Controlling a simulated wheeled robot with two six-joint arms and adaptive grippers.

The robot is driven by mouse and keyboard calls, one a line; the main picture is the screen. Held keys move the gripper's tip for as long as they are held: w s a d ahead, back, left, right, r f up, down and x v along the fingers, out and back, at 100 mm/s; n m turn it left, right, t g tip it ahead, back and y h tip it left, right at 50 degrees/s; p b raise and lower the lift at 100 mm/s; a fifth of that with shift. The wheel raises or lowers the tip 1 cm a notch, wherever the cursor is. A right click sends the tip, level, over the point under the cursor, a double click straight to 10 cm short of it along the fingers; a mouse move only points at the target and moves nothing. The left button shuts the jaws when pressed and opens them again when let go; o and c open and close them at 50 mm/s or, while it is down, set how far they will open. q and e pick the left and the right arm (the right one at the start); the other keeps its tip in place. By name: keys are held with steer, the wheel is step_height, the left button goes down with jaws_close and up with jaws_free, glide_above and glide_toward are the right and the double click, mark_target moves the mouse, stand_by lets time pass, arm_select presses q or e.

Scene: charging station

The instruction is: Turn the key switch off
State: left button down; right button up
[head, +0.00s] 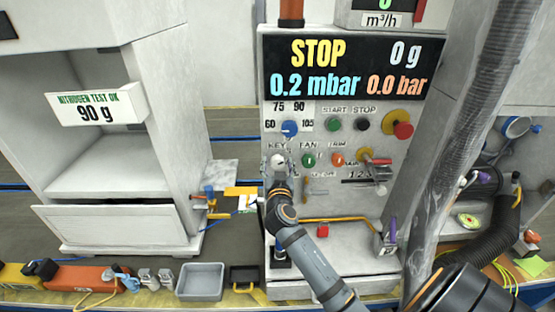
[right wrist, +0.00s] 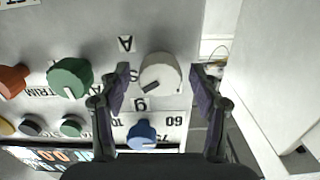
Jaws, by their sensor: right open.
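The key switch (head: 278,159) is a pale round knob under the KEY label on the panel, partly hidden by my right gripper (head: 279,175) in the head view. In the right wrist view, the picture is upside down and the pale knob (right wrist: 161,70) sits between the two open fingers of my right gripper (right wrist: 161,80). A gap shows on each side, so the fingers do not appear to squeeze it. My left gripper is in neither view.
A blue dial (head: 289,128) is just above the key switch. A green FAN knob (head: 308,160) and an orange TRIM knob (head: 338,159) are to its right. A red emergency button (head: 403,130) is farther right. A white cabinet (head: 110,170) stands at the left.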

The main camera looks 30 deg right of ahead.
steer(key=shift+w+d, duration=0.15)
steer(key=shift+w, duration=0.15)
steer(key=c, duration=1.1)
steer(key=shift+c, duration=0.2)
steer(key=shift+n, duration=0.3)
steer(key=n, duration=0.5)
steer(key=n+p, duration=0.1)
steer(key=n, duration=0.5)
steer(key=shift+f+n, duration=0.1)
steer(key=shift+n, duration=0.2)
